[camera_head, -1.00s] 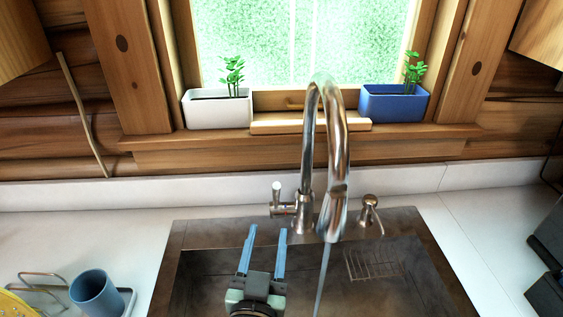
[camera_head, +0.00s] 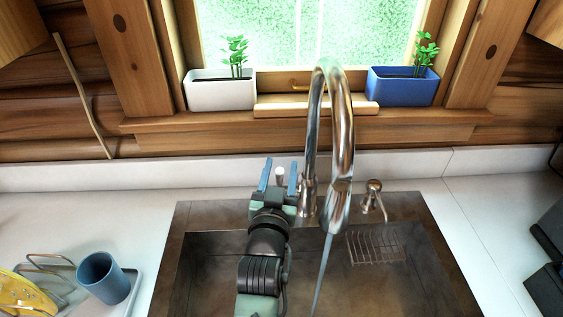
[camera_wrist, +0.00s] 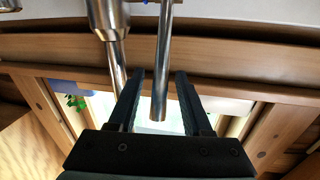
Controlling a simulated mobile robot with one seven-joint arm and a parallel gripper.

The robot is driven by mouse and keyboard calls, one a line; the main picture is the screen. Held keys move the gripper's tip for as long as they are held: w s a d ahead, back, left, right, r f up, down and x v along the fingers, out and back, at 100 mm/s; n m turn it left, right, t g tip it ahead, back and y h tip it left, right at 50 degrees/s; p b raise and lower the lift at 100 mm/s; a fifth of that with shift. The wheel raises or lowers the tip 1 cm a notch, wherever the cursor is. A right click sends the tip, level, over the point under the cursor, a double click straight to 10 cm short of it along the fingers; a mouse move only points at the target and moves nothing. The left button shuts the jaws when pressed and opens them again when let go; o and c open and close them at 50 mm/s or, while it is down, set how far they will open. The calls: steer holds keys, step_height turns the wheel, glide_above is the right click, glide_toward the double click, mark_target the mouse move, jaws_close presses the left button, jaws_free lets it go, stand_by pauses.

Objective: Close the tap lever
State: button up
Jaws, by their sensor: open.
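The chrome tap (camera_head: 344,150) arches over the sink, and a thin stream of water (camera_head: 322,270) runs from its spout. The tap lever (camera_head: 279,176) stands upright at the left of the tap's base; only its pale top shows in the head view. My gripper (camera_head: 279,176) is open, with one blue finger on each side of the lever. In the wrist view a metal rod that looks like the lever (camera_wrist: 162,70) lies between the open fingers of my gripper (camera_wrist: 163,78). Whether either finger touches it I cannot tell. The lever's lower part is hidden behind my gripper.
The sink (camera_head: 205,260) lies below my arm. A soap dispenser (camera_head: 373,198) stands right of the tap. A white planter (camera_head: 222,94) and a blue planter (camera_head: 403,90) sit on the sill. A blue cup (camera_head: 103,278) and a dish rack (camera_head: 48,268) are at left.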

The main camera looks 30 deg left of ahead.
steer(key=shift+x, duration=0.8)
jaws_close()
stand_by(1.0)
